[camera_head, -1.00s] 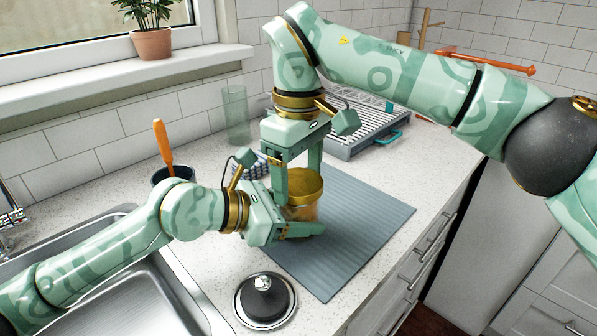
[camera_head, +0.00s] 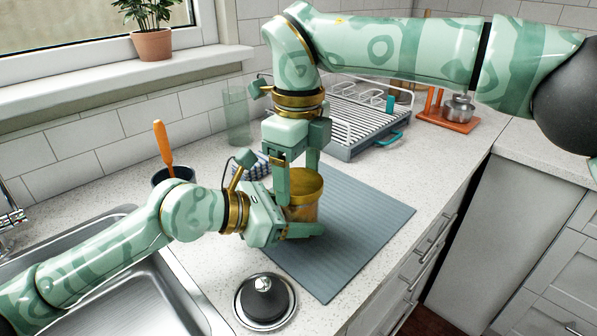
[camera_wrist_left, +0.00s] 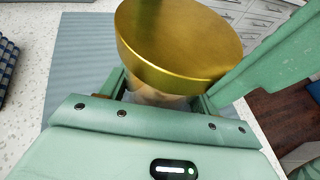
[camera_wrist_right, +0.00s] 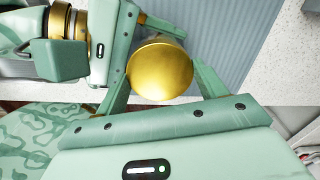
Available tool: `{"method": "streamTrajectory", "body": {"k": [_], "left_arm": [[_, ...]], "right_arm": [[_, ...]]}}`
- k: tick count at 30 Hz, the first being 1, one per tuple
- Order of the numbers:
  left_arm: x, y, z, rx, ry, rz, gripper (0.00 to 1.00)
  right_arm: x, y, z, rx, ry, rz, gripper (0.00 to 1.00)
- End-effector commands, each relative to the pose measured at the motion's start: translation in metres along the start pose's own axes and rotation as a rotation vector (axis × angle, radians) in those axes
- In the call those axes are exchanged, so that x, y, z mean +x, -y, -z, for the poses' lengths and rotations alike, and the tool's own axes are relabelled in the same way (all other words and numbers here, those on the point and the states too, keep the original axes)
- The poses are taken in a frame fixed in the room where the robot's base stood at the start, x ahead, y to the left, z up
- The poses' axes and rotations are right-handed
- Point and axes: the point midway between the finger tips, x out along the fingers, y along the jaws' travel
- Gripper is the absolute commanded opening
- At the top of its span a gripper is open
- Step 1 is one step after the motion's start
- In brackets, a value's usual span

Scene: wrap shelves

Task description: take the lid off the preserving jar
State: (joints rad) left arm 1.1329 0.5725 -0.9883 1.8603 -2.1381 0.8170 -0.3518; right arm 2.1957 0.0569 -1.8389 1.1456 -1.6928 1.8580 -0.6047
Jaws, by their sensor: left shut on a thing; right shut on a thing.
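The preserving jar (camera_head: 303,213) stands upright on the grey-blue mat, its body yellowish and clear. Its gold lid (camera_head: 303,184) is on top, and I see no clear gap under it. My left gripper (camera_head: 297,214) reaches in low from the left, shut around the jar body. The left wrist view shows the lid (camera_wrist_left: 185,42) above the jar body (camera_wrist_left: 158,98) between the fingers. My right gripper (camera_head: 299,180) points down from above, shut on the lid. The right wrist view shows the round lid (camera_wrist_right: 160,70) between its fingers.
The mat (camera_head: 370,220) has bare room to the right. A sink (camera_head: 130,300) and a dark round stopper-like object (camera_head: 265,300) are in front. A dish rack (camera_head: 365,120), a clear glass (camera_head: 237,115) and a dark pot with an orange-handled tool (camera_head: 164,150) stand behind.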

Motion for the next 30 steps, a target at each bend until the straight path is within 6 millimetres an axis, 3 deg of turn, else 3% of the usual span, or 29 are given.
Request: {"method": "streamTrajectory", "body": {"k": [9, 13, 16, 30], "left_arm": [[0.0007, 0.0031, -0.0004, 0.003, 0.001, 0.007, 0.00], [0.0008, 0.0032, -0.0003, 0.002, 0.001, 0.007, 0.00], [0.0008, 0.0032, -0.0003, 0.002, 0.001, 0.007, 0.00], [0.0007, 0.0026, -0.0003, 0.002, 0.001, 0.006, 0.00]], "right_arm": [[-0.0011, 0.0013, 0.0000, -0.965, 0.000, 0.008, 0.43], [-0.0013, 0.0013, 0.0000, -1.229, 0.000, 0.009, 0.43], [-0.0014, 0.0012, 0.0000, -1.320, 0.000, 0.009, 0.43], [-0.0014, 0.0014, 0.0001, -1.314, -0.001, 0.009, 0.43]]}}
